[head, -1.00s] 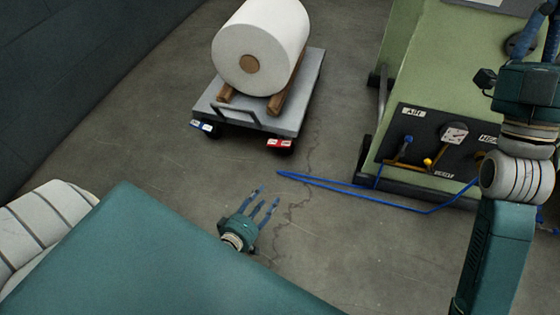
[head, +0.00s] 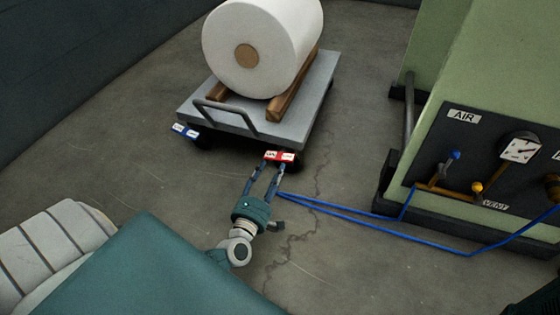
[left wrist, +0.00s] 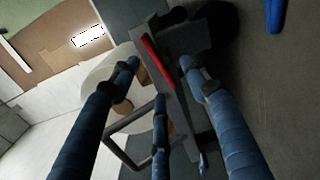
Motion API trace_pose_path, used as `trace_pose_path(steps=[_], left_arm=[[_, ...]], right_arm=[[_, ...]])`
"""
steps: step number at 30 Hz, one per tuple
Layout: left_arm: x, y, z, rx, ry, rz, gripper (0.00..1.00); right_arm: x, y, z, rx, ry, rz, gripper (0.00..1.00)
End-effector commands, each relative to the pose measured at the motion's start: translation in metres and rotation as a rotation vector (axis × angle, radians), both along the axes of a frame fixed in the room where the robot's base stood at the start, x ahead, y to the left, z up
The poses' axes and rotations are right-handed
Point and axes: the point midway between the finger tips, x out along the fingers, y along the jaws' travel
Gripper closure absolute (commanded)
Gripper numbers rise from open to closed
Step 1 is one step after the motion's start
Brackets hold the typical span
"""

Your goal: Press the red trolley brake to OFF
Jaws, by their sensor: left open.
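The red trolley brake (head: 280,156) is a small red pedal with white label patches at the trolley's near right corner, above a dark wheel. The lettering is too small to read surely. My left gripper (head: 266,172) is open and empty, its blue fingers reaching up to the red pedal from the near side. In the head view the fingertips overlap the pedal's lower edge; I cannot tell whether they touch. In the left wrist view the red pedal (left wrist: 157,60) shows as a narrow strip among the open fingers (left wrist: 163,82). My right gripper is out of view.
The grey trolley (head: 318,92) carries a large white roll (head: 225,45) on wooden chocks and has a dark handle. A blue pedal (head: 185,131) sits at its near left corner. A blue hose (head: 375,230) runs right to a green machine (head: 475,60).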

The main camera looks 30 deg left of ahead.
Motion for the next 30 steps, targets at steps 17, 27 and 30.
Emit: trace_pose_path(steps=[17,27,30], left_arm=[[0.066,0.016,-0.001,0.002,0.001,-0.001,0.54],[0.066,0.016,-0.001,0.002,0.001,-0.001,0.82],[0.066,0.016,-0.001,0.002,0.001,-0.001,0.99]], right_arm=[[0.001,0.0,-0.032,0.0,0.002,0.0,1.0],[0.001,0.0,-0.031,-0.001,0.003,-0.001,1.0],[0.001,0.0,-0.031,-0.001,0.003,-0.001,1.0]])
